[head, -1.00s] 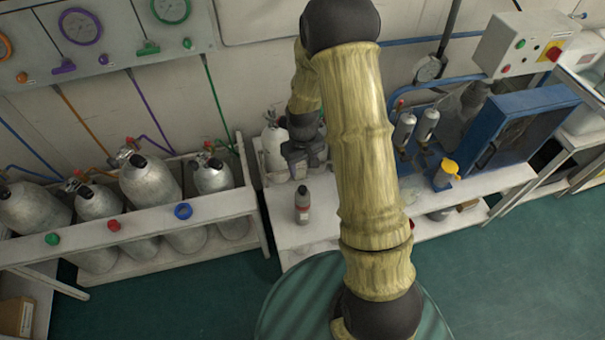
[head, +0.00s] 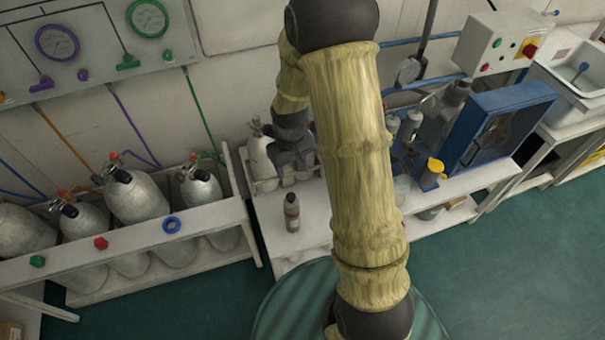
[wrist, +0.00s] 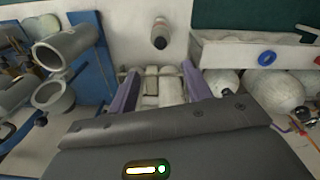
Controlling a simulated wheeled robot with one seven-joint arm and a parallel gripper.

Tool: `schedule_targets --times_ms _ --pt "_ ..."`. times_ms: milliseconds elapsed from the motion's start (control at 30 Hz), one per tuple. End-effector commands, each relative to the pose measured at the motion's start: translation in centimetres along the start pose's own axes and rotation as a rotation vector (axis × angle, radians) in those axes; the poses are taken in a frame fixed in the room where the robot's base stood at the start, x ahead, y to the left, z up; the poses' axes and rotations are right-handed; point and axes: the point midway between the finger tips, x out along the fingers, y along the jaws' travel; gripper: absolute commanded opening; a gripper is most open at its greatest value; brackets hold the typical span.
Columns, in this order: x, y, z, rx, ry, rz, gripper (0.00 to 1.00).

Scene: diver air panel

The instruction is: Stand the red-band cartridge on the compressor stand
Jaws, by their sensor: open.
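The red-band cartridge (head: 292,212) stands upright on the white bench. It is small and grey with a dark cap and a reddish band low on its body. In the wrist view the cartridge (wrist: 159,38) is beyond the fingertips, clear of them. My gripper (head: 293,158) is above the bench, behind the cartridge in the head view. In the wrist view its two purple fingers (wrist: 161,88) are apart, with pale shapes showing between them. Two grey cylinders (head: 410,125) stand by a blue frame (head: 510,120) at the right. I cannot tell which part is the compressor stand; my arm hides some bench.
Pale bottles (head: 260,155) stand in a rack beside my gripper. A white rack (head: 140,240) with several large cylinders is at the left. A yellow-topped item (head: 432,173) stands on the bench right of my arm. Bench around the cartridge is clear.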

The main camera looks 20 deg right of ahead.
Motion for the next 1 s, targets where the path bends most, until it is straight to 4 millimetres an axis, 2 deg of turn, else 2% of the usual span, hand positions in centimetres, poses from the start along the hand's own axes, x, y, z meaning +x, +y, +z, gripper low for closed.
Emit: schedule_targets --times_ms 33,200,433,500,633,1000 --pt "-1.7 -0.2 0.8 0.016 0.021 0.005 0.49" --pt "-6.2 -0.9 4.1 0.083 0.081 0.016 0.49" --pt "-10.6 -2.0 9.3 0.174 0.156 0.02 0.49" --pt "-11.3 -2.3 10.6 0.194 0.173 0.019 0.49" --pt "-11.9 -2.6 11.8 0.214 0.189 0.017 0.49" --pt "-11.9 -2.6 11.8 0.216 0.189 0.017 0.49"
